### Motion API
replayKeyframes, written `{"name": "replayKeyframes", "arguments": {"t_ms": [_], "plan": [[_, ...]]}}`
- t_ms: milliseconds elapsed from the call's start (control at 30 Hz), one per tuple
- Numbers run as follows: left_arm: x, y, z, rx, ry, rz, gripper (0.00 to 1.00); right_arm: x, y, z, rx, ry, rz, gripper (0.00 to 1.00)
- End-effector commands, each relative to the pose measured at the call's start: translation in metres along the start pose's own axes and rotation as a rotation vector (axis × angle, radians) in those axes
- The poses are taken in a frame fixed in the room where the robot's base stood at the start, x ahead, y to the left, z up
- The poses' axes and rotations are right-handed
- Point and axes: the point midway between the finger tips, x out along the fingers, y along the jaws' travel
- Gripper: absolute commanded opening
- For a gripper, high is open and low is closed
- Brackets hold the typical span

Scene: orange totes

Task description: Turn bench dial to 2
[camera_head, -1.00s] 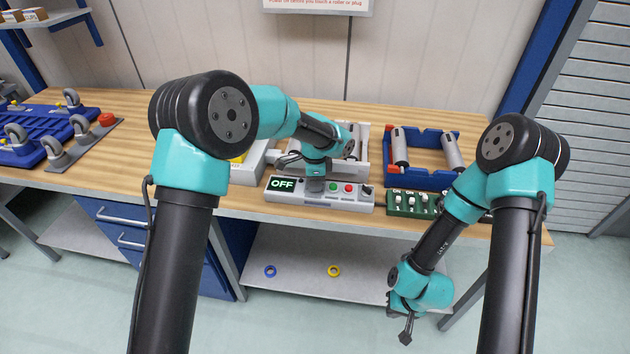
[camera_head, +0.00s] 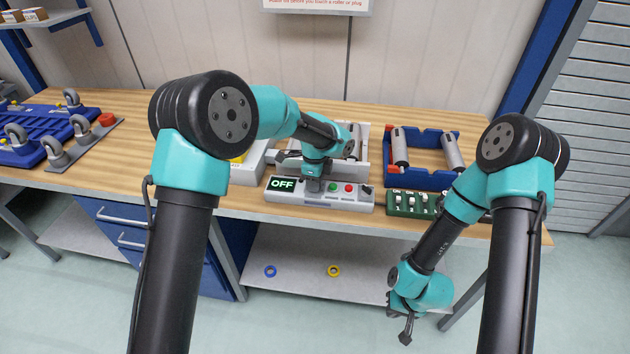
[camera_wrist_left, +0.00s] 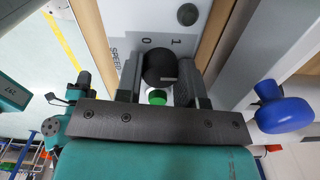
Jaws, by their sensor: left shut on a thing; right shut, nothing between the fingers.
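The bench dial is a round black knob (camera_wrist_left: 160,66) on a light grey panel, seen in the left wrist view with the marks 0 and 1 and part of the word SPEED beside it. My left gripper (camera_head: 314,186) is shut on the knob, one finger on each side. In the head view it hides the dial on the control box (camera_head: 345,205), whose display (camera_head: 282,184) reads OFF. My right gripper (camera_head: 406,330) is shut and empty, low in front of the bench.
Blue (camera_head: 270,271) and yellow (camera_head: 334,271) rings lie on the lower shelf.

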Motion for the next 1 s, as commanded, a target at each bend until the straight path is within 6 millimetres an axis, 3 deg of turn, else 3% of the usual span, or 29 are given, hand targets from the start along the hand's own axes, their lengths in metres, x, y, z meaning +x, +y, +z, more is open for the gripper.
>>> {"name": "replayKeyframes", "arguments": {"t_ms": [133,367,567,1000], "plan": [[-0.001,-0.001,0.0,0.0,0.0,-0.003,0.46,0.0,0.0,0.0,0.0,0.0,0.0,0.0],[-0.001,0.0,0.0,-0.001,0.0,-0.001,0.46,0.0,0.0,0.0,0.0,0.0,0.0,0.0],[-0.012,-0.001,0.0,-0.001,0.0,-0.004,0.46,0.0,0.0,0.0,0.0,0.0,0.0,0.0],[-0.087,-0.001,0.0,-0.001,0.001,-0.005,0.46,0.0,0.0,0.0,0.0,0.0,0.0,0.0]]}}
